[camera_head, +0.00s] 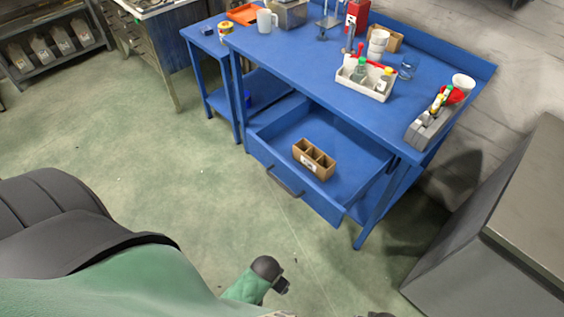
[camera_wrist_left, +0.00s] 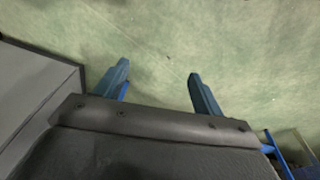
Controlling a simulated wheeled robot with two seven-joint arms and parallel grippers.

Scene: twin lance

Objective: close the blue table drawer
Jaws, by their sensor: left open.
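The blue table drawer (camera_head: 262,157) is pulled well out from under the blue table (camera_head: 318,75) in the head view. Its dark handle (camera_head: 284,181) is on the front panel. A brown divided box (camera_head: 314,159) sits inside the drawer. My left gripper (camera_wrist_left: 159,80) shows in the left wrist view with its two fingers wide apart, nothing between them but green floor behind. I cannot make out its fingers in the head view, and they touch nothing visible. My right gripper is not in view.
The tabletop holds a white caddy (camera_head: 364,79) with bottles, a grey case (camera_head: 429,127), cups and a white mug (camera_head: 266,20). A grey cabinet (camera_head: 497,225) stands right of the table. Green floor (camera_head: 200,175) in front of the drawer is clear.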

